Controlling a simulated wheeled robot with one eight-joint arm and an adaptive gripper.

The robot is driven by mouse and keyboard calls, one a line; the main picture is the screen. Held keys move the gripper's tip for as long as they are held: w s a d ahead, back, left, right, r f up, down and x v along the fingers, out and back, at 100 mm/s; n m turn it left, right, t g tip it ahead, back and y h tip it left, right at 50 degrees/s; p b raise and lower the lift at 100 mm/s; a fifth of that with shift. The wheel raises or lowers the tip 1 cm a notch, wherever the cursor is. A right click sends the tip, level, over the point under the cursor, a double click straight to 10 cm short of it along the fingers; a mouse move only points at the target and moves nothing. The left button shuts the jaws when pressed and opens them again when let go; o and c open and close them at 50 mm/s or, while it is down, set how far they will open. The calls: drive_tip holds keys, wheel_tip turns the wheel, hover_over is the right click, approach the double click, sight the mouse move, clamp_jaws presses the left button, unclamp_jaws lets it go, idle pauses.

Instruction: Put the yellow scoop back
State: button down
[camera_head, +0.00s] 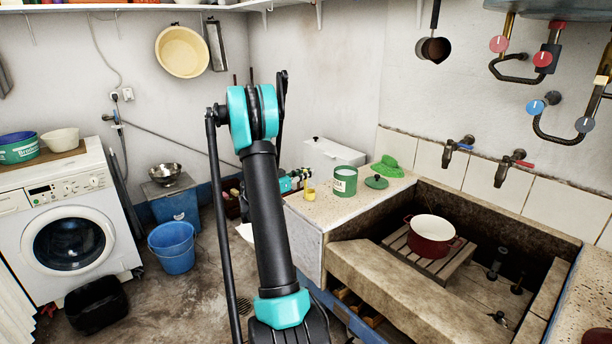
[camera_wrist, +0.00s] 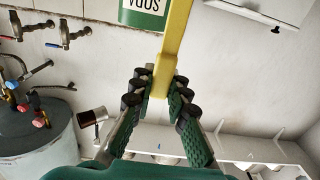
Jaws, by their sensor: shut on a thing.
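My gripper (camera_head: 298,180) is shut on the handle of the yellow scoop (camera_head: 310,192), over the left end of the stone counter. In the wrist view my gripper's fingers (camera_wrist: 160,92) close on the yellow scoop's handle (camera_wrist: 177,40), which runs up out of the picture. The scoop's far end is cut off in the wrist view.
A green brush-like object (camera_head: 388,167) lies behind the lid. A white box (camera_head: 328,151) is behind the tin. The stone trough (camera_head: 385,282) on the right holds a red pot (camera_head: 432,247) on a wooden rack. Taps (camera_head: 458,146) jut from the wall.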

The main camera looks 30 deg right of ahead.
drive_tip(key=shift+f, duration=0.5)
drive_tip(key=c, duration=1.5)
unclamp_jaws()
drive_tip(key=shift+a+r, duration=0.1)
drive_tip(key=shift+r, duration=0.1)
drive_tip(key=s+a, duration=0.1)
drive_tip(key=a, duration=1.1)
drive_tip(key=s+a+f+n+t+y, duration=0.1)
drive_tip(key=s+a+f+n+y, duration=0.2)
drive_tip(key=s+a, duration=0.6)
drive_tip(key=s+a+f+n+y, duration=0.3)
drive_tip(key=s+a+n+y, duration=0.5)
drive_tip(key=a, duration=0.3)
drive_tip(key=s+a+f+n+t+y, duration=0.1)
drive_tip(key=s+a+f+n+y, duration=0.3)
drive_tip(key=s+a, duration=0.6)
drive_tip(key=shift+s+n+t+y, duration=0.15)
drive_tip(key=shift+n+y, duration=0.35)
drive_tip(key=shift+y, duration=0.25)
drive_tip(key=shift+s+n+t+y, duration=0.15)
drive_tip(key=shift+n+y, duration=0.35)
drive_tip(key=shift+y, duration=0.25)
